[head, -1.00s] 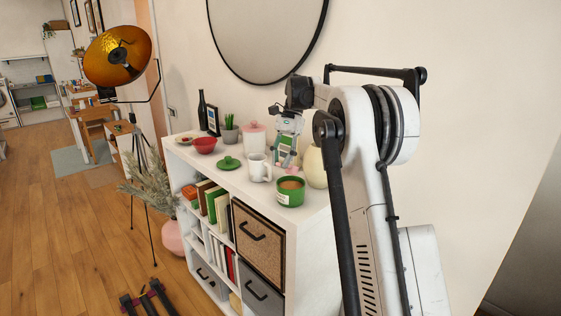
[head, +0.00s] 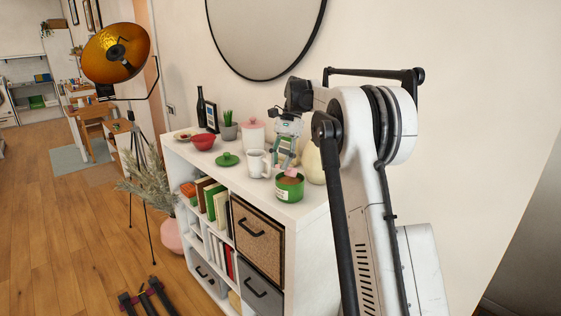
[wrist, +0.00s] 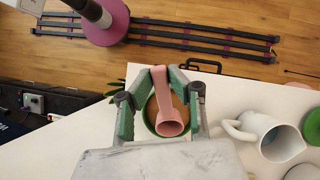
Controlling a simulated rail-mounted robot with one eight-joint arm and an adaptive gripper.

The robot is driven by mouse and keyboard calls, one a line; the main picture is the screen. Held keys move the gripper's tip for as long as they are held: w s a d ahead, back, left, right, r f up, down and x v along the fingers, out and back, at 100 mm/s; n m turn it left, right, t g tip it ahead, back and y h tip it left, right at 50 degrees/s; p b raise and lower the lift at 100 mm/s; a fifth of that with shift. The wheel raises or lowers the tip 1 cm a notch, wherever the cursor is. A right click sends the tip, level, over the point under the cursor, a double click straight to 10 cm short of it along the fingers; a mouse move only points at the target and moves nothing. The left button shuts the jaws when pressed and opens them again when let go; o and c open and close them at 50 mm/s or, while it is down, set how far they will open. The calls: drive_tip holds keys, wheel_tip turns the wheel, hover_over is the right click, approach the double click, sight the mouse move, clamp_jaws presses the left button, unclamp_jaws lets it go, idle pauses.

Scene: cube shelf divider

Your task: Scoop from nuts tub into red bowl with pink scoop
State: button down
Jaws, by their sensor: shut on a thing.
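The green tub (head: 289,194), with a white label and brown contents, stands open near the front right end of the shelf top. My gripper (head: 286,160) is above it, shut on the pink scoop (head: 289,173). In the wrist view the scoop (wrist: 168,124) sits between the fingers, over the tub's opening (wrist: 151,118). Its cup overlaps the tub's opening; I cannot tell whether it touches the contents. The red bowl (head: 203,142) stands further left on the shelf top, apart from the gripper.
A pink-lidded canister (head: 253,135), a potted plant (head: 228,131) and a dark bottle (head: 201,107) stand behind. A cream vase (head: 314,165) is close to the tub's right.

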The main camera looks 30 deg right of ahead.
wheel_tip(320, 180, down, 5)
drive_tip(key=b, duration=0.2)
drive_tip(key=shift+b, duration=0.35)
drive_tip(key=shift+r, duration=0.1)
idle(1.3)
